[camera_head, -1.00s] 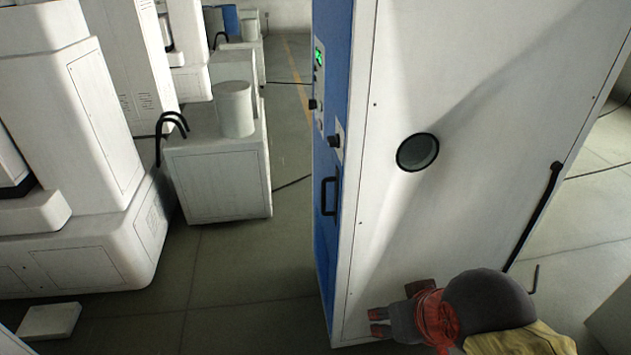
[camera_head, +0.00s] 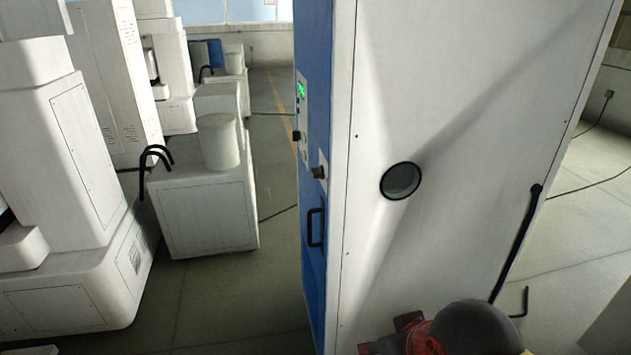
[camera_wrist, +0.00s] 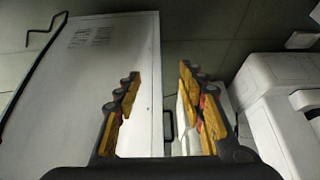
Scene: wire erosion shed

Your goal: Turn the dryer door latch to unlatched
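The tall dryer cabinet (camera_head: 450,110) has a white side with a round black-rimmed port and a narrow blue front seen edge-on. On the blue front are a black door handle (camera_head: 315,228), a dark knob on a light plate (camera_head: 318,172) and a small dark knob (camera_head: 297,136). I cannot tell which of these is the latch, or its position. My gripper (camera_wrist: 160,76) is open and empty in the wrist view, with its fingers apart. A black handle (camera_wrist: 168,126) shows beyond and between the fingers. In the head view my gripper is low, near the cabinet's side, and partly cut off.
A white cabinet with a cylinder on top (camera_head: 203,215) stands left of the dryer, with a strip of open floor (camera_head: 270,285) between them. Large white machines (camera_head: 60,190) fill the far left. A black pipe (camera_head: 515,245) runs along the dryer's right edge.

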